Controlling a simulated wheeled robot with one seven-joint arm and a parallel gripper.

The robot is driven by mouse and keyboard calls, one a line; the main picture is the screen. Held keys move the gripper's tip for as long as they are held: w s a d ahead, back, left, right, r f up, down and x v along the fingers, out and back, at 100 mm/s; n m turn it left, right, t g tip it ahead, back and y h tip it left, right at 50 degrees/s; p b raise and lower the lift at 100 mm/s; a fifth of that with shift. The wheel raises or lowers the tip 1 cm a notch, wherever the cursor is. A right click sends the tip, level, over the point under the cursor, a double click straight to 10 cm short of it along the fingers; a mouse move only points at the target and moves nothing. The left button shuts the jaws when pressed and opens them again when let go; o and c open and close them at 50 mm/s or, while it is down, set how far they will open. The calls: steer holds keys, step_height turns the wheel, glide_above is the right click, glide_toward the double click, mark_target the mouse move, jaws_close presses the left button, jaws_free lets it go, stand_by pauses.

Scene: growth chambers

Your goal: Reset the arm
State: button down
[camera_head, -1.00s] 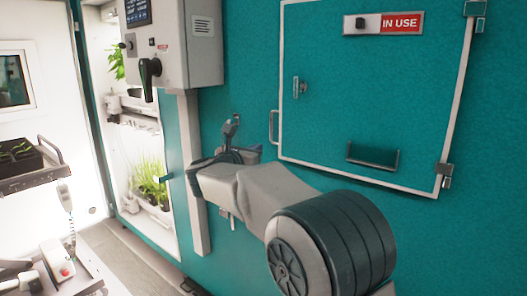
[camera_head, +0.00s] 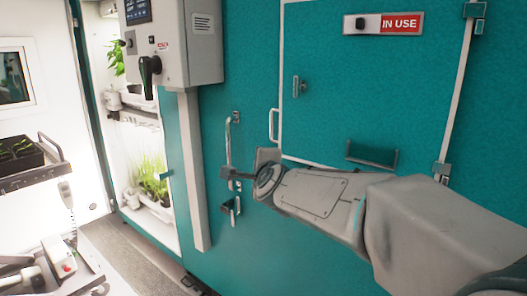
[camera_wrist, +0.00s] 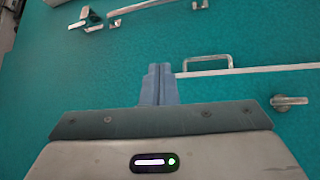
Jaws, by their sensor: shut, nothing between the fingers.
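My arm reaches in from the lower right in the head view, and my gripper (camera_head: 226,173) is at its far end in front of the teal wall. In the wrist view my gripper (camera_wrist: 157,68) shows its two blue-grey fingers pressed together with nothing between them. The fingers point toward the teal wall, and the white-framed door's handle (camera_wrist: 208,62) lies just to their right. I cannot tell the gap between fingertips and wall. In the head view a vertical bar handle (camera_head: 229,140) stands close to the gripper.
A white-framed teal door (camera_head: 370,90) with an "IN USE" sign (camera_head: 400,23) is at the right. A grey control box (camera_head: 175,45) with a dark lever juts out at upper left. A lit plant chamber (camera_head: 150,185) opens left. A tray shelf (camera_head: 35,178) is at far left.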

steer(key=s+d+f+n+g+h, duration=0.1)
steer(key=s+d+f+n+g, duration=0.3)
steer(key=s, duration=0.5)
steer(key=s+d+f+n+g+h+p, duration=0.1)
steer(key=s+d+f+n+g, duration=0.3)
steer(key=s, duration=0.6)
steer(key=s+d+f+n+g+h+p, duration=0.1)
steer(key=s+d+f+n+g, duration=0.3)
steer(key=s+d+f+n, duration=0.4)
step_height(320, 180, down, 2)
steer(key=shift+s+f+n, duration=0.1)
steer(key=shift+s+n, duration=0.4)
steer(key=shift+s, duration=0.6)
